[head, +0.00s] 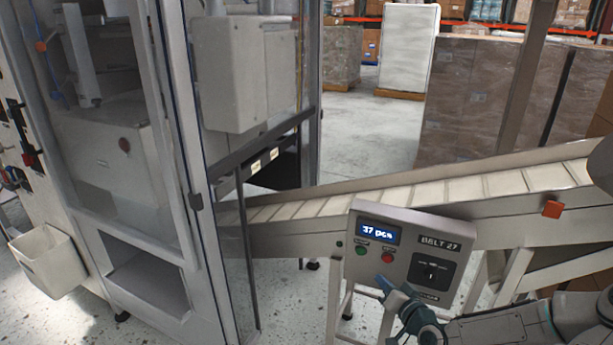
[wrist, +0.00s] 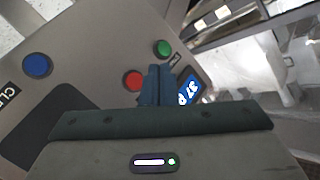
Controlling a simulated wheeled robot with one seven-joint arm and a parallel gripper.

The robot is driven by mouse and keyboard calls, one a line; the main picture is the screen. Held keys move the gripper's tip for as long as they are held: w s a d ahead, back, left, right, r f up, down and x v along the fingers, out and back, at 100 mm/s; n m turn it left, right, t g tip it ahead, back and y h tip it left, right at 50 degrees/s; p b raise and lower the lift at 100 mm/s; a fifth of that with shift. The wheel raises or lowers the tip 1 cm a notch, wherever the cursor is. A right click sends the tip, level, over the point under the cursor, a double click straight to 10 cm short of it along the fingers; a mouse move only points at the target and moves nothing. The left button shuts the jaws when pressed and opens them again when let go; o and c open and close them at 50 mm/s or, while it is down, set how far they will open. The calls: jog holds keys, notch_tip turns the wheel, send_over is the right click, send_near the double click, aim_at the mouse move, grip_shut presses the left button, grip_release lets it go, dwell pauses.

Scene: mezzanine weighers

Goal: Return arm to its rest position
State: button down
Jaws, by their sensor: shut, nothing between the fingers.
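The grey control box (head: 398,215) labelled BELT 27 stands in front of the conveyor. Its display (head: 378,233) reads 37 pcs. Below it are a green button (head: 361,250) and a red button (head: 387,258), with a black switch plate (head: 430,271) to the right. My gripper (wrist: 158,72) is shut and empty in the wrist view, its fingertips over the box face close to the red button (wrist: 133,81). I cannot tell whether they touch the box. A blue button (wrist: 37,65) is at the left of that view. In the head view my arm comes from the bottom right.
The sloping conveyor belt (head: 457,193) runs behind the box, rising to the right. A glass-doored machine cabinet (head: 170,190) fills the left, with a white bin (head: 48,260) at its side. Wrapped pallets (head: 480,98) stand behind, with open floor (head: 368,135) before them.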

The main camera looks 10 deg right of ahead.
jog(key=s+a+f+n+g+h+p, duration=0.1)
jog(key=s+a+f+n+g, duration=0.3)
jog(key=g, duration=0.5)
jog(key=s+a+r+g, duration=0.1)
jog(key=s+a+r, duration=0.3)
jog(key=s+r, duration=0.2)
jog(key=s+a+r+g+h+p, duration=0.1)
jog(key=s+a+r, duration=0.3)
jog(key=r, duration=0.5)
jog(key=s+a+r+n+g+h+p, duration=0.1)
jog(key=s+a+r, duration=0.3)
jog(key=s+r, duration=0.4)
jog(key=shift+s+g, duration=0.45)
jog(key=shift+g, duration=0.15)
